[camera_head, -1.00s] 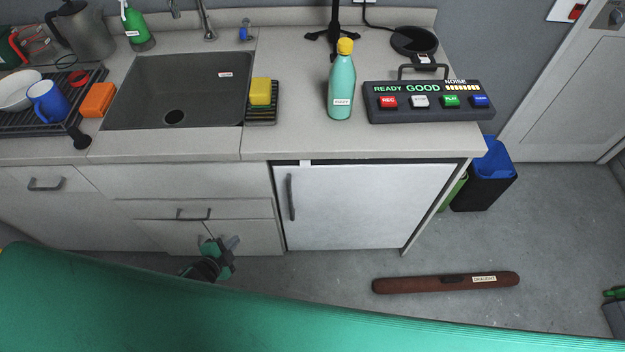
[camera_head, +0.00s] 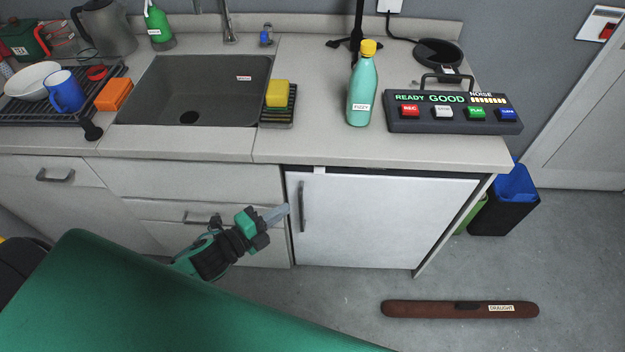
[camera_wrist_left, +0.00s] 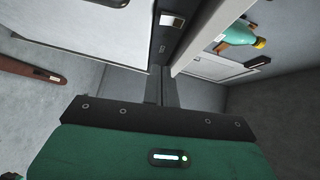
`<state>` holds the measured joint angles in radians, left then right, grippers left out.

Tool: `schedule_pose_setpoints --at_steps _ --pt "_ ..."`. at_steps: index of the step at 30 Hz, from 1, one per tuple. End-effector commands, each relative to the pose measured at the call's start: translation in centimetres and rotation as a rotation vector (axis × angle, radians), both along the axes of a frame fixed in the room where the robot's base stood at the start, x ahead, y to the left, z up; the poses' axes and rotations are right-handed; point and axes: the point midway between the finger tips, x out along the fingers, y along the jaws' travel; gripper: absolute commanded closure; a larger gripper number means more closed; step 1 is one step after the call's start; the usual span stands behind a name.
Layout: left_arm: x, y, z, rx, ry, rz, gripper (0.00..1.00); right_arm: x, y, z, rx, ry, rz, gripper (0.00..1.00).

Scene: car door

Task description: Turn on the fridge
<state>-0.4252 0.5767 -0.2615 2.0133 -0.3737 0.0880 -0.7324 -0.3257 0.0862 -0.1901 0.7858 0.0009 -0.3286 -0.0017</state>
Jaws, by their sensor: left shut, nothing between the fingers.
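The fridge (camera_head: 380,222) stands under the right part of the counter, its white door closed, with a dark upright handle (camera_head: 301,207) near its left edge. A small white tab (camera_head: 319,170) shows in the dark gap above the door. In the left wrist view my gripper (camera_wrist_left: 161,85) points along a dark strip beside the white door (camera_wrist_left: 90,30). A small pale label or panel (camera_wrist_left: 172,20) and a small dark control (camera_wrist_left: 162,48) sit on that strip. My right gripper is out of view.
The counter edge (camera_head: 400,168) overhangs the fridge. On it stand a teal bottle (camera_head: 362,88) and a button box (camera_head: 453,113). A brown draught roll (camera_head: 460,309) lies on the floor. Bins (camera_head: 505,205) stand to the right. A red wall switch (camera_head: 606,32) is at far right.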

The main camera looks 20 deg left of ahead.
Motion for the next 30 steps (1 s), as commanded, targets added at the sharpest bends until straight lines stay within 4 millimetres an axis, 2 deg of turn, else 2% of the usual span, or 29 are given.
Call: schedule_pose_setpoints --at_steps 8,24,30 --pt "1.8 -0.9 0.0 -0.002 -0.001 0.000 1.00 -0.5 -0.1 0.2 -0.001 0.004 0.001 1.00" --pt "9.1 -5.0 -0.7 -0.001 0.000 0.001 1.00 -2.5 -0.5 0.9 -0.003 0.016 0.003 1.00" --pt "11.5 -4.0 -1.1 0.000 0.001 0.002 1.00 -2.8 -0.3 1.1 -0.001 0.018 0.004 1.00"
